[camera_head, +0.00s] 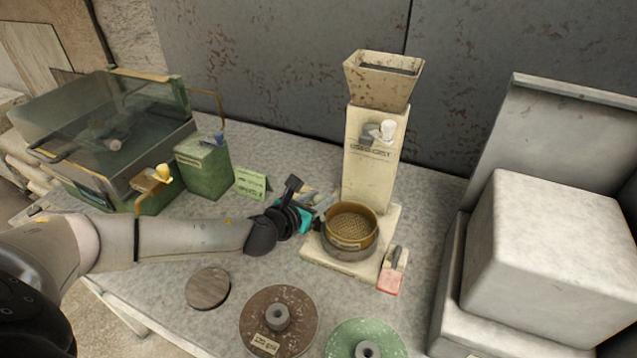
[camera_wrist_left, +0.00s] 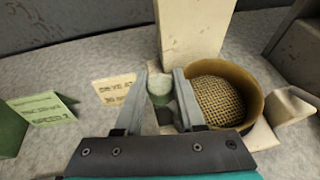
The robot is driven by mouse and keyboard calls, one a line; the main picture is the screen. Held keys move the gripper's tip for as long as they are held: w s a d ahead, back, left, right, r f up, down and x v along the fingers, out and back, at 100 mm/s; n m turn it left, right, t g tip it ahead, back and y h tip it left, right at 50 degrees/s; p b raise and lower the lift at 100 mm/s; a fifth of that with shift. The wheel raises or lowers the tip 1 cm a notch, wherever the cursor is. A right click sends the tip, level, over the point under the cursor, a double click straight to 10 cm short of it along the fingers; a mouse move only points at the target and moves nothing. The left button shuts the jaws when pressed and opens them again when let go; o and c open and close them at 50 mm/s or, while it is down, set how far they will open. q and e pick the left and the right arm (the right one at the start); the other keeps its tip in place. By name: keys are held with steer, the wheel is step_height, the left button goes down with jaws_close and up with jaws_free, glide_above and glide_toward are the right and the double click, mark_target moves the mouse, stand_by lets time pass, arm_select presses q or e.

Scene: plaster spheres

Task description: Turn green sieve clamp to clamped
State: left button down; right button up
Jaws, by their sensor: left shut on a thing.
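The sieve (camera_head: 350,226), a brass-coloured ring with mesh, sits at the foot of a cream column (camera_head: 368,160) with a hopper on top. It also shows in the left wrist view (camera_wrist_left: 222,98). My left gripper (camera_head: 316,212) is at the left side of the sieve. In the left wrist view, its fingers (camera_wrist_left: 164,78) are on either side of a small pale-green rounded piece, the green sieve clamp (camera_wrist_left: 160,90), and shut on it. In the head view the gripper mostly hides this clamp. My right gripper is not in view.
A glass tank (camera_head: 110,125) and green box (camera_head: 204,165) stand at the left, near a green card (camera_head: 252,183). Brown (camera_head: 290,330) and green (camera_head: 345,340) discs lie in front. Large pale blocks (camera_head: 550,260) fill the right.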

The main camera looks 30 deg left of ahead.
arm_select(q)
steer(key=n+y+p, duration=0.3)
steer(key=shift+d+r, duration=0.2)
steer(key=n+g+y+p, duration=0.1)
steer(key=n+y+p, duration=0.1)
steer(key=y, duration=0.1)
steer(key=shift+f+n, duration=0.1)
steer(key=shift+n, duration=0.2)
steer(key=n+g+y, duration=0.1)
steer(key=n+y, duration=0.1)
steer(key=shift+y+p, duration=0.35)
steer(key=shift+y, duration=0.05)
steer(key=shift+a+n+g+y, duration=0.15)
steer(key=shift+n+g+y, duration=1)
steer(key=shift+n, duration=0.25)
steer(key=c, duration=0.5)
jaws_free()
steer(key=shift+f, duration=0.1)
steer(key=p+v, duration=0.2)
steer(key=v, duration=1.3)
steer(key=shift+d+p, duration=0.2)
steer(key=shift+p, duration=0.15)
